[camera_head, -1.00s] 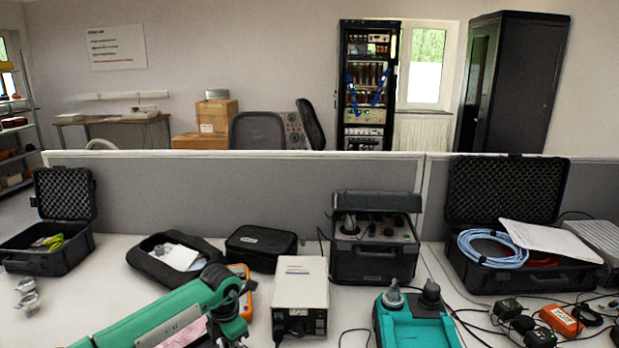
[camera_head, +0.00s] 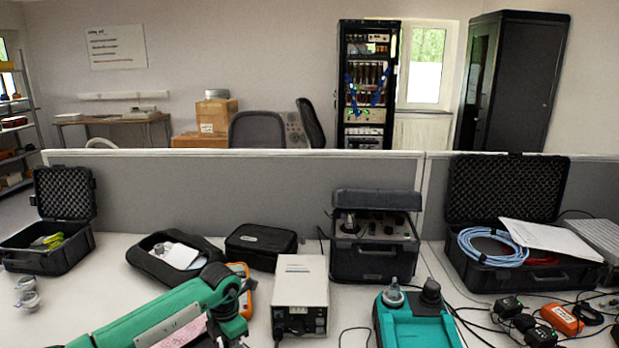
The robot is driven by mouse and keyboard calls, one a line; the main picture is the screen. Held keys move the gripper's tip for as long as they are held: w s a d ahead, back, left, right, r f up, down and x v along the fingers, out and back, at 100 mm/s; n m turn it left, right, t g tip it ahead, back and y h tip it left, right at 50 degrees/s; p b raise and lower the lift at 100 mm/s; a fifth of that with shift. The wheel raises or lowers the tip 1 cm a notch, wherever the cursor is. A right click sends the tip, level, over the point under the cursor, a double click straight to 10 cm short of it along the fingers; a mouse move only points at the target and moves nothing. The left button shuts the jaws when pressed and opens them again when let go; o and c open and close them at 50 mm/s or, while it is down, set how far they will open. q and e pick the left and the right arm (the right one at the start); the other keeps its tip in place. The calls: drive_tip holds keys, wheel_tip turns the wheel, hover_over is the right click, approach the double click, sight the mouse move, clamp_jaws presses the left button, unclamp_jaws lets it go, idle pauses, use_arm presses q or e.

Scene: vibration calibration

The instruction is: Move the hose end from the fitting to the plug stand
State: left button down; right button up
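No gripper of mine can be made out in the head view. I cannot tell for certain which thing is the hose end, the fitting or the plug stand. A teal unit (camera_head: 415,325) at the front centre right carries an upright grey knob-like piece (camera_head: 393,291) and a black one (camera_head: 430,292) side by side. A light blue coiled hose or cable (camera_head: 490,248) lies in the open black case (camera_head: 505,190) at the right. Small silvery pieces (camera_head: 27,292) sit at the left of the bench.
A long green body (camera_head: 170,317) covers the front left. A white box instrument (camera_head: 300,290) stands beside the teal unit, with a black instrument case (camera_head: 374,245) behind. Cables, black adapters and an orange box (camera_head: 561,319) crowd the right. A grey partition (camera_head: 230,193) closes the back.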

use_arm(q)
drive_tip(key=shift+s+f, duration=0.1)
drive_tip(key=shift+f, duration=0.05)
drive_tip(key=c, duration=1.2)
unclamp_jaws()
drive_tip(key=shift+o, duration=0.2)
drive_tip(key=shift+r+p, duration=1.35)
drive_tip(key=shift+r, duration=1.2)
